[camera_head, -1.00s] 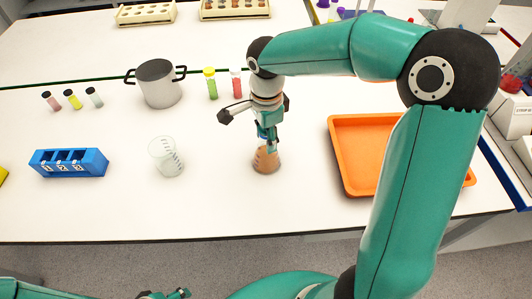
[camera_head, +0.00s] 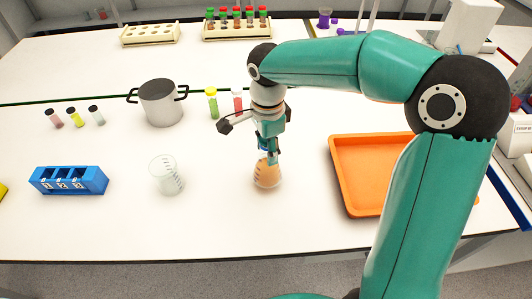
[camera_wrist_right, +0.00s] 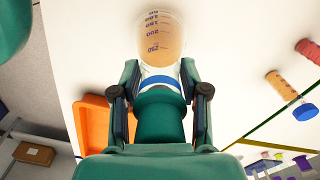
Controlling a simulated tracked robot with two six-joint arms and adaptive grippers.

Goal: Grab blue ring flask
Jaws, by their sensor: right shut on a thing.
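The blue ring flask (camera_head: 267,175) is a conical glass flask with orange-brown liquid, on the white table in the middle of the head view. In the right wrist view the flask (camera_wrist_right: 162,36) shows its volume marks, and the blue ring (camera_wrist_right: 160,82) sits around its neck. My right gripper (camera_head: 268,150) is above the flask and shut on its neck. In the right wrist view the fingers of my right gripper (camera_wrist_right: 160,88) stand on both sides of the neck. I cannot tell whether the flask's base touches the table. My left gripper is not in view.
A clear beaker (camera_head: 166,176) and a blue numbered rack (camera_head: 68,183) stand to the left. An orange tray (camera_head: 347,201) lies to the right. A grey pot (camera_head: 161,108) and small tubes are behind. Tube racks (camera_head: 237,30) stand at the back. Table around the flask is clear.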

